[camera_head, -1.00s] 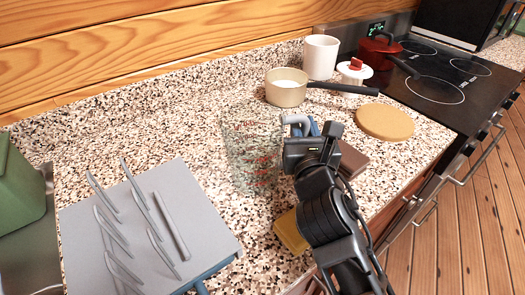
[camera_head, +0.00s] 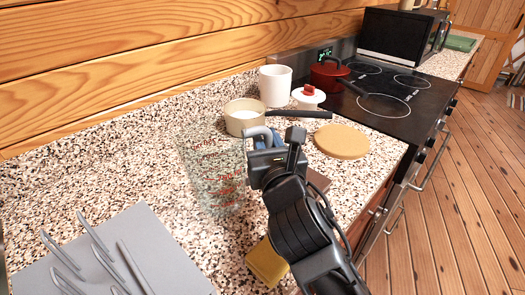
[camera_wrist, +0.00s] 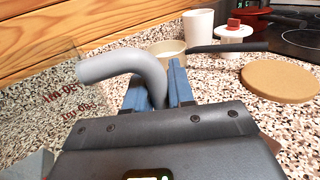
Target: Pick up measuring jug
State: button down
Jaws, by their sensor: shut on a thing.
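The measuring jug (camera_head: 212,172) is clear, with red markings and a grey curved handle. It stands out faintly against the speckled worktop in the head view, left of my gripper (camera_head: 264,150). In the wrist view its clear wall with red print (camera_wrist: 62,112) is at the left, and the grey handle (camera_wrist: 125,63) curves towards the blue fingers of my gripper (camera_wrist: 160,85). My gripper is shut on the handle. The jug looks upright. I cannot tell whether its base touches the worktop.
A cream saucepan (camera_head: 245,122) with a dark handle, a white canister (camera_head: 275,86), a red-knobbed white pot (camera_head: 308,97) and a round cork mat (camera_head: 341,142) stand beyond. A grey rack (camera_head: 120,255) is front left. A brown block and a yellow item (camera_head: 266,262) lie near my arm.

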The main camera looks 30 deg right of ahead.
jog(key=s+d+r+p, duration=0.1)
jog(key=s+d+r, duration=0.5)
jog(key=d, duration=0.3)
jog(key=shift+s+r+p, duration=0.2)
jog(key=shift+s+p, duration=0.1)
jog(key=shift+s, duration=0.2)
